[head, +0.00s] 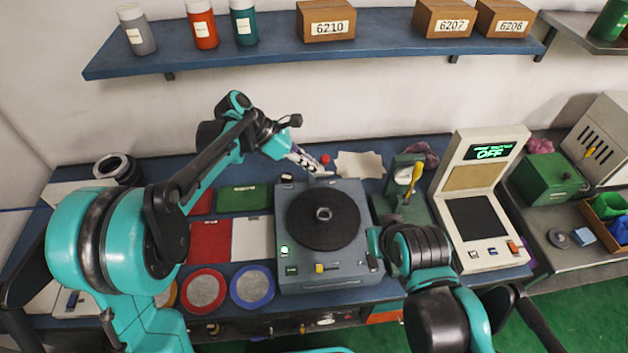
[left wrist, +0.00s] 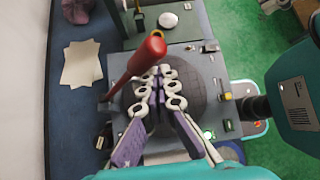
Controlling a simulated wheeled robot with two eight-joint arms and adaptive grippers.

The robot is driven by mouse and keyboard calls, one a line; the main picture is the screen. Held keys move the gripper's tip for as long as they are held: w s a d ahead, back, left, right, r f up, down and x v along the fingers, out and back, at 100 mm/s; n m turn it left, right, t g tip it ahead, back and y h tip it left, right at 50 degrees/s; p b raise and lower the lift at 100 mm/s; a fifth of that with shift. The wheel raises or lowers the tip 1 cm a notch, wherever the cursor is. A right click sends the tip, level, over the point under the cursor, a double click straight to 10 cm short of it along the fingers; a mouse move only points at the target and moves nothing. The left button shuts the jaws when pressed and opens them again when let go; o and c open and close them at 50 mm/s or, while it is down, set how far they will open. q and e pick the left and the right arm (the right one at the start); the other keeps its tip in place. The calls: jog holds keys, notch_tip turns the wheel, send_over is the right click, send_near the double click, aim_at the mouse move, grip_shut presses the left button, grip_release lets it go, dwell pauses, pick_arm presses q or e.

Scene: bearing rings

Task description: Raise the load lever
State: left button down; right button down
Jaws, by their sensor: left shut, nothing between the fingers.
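The load lever is a red-knobbed handle (head: 325,159) at the back edge of a grey-blue machine (head: 350,272) with a dark round plate (head: 305,225). In the left wrist view the red lever (left wrist: 140,62) slants close beside my fingers. My left gripper (head: 318,170) is shut and empty, just below the red knob in the head view. In the left wrist view its pale, purple-backed fingers (left wrist: 160,80) lie together over the plate, right of the lever. Contact with the lever cannot be told. My right arm is at the machine's right side; its fingers do not show.
A green press with a yellow handle (head: 414,178) stands right of the machine, then a tester (head: 486,205) reading OFF. Red and blue round trays (head: 206,312) and coloured mats lie left. A paper sheet (head: 362,164) lies behind. A shelf (head: 200,62) runs above.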

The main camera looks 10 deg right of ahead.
pick_arm(q)
jog(key=w+r+p, duration=0.2)
jog(key=w+r, duration=0.1)
jog(key=w, duration=0.4)
jog(key=shift+w+r, duration=0.2)
dwell(0.3)
jog(key=v, duration=1.2)
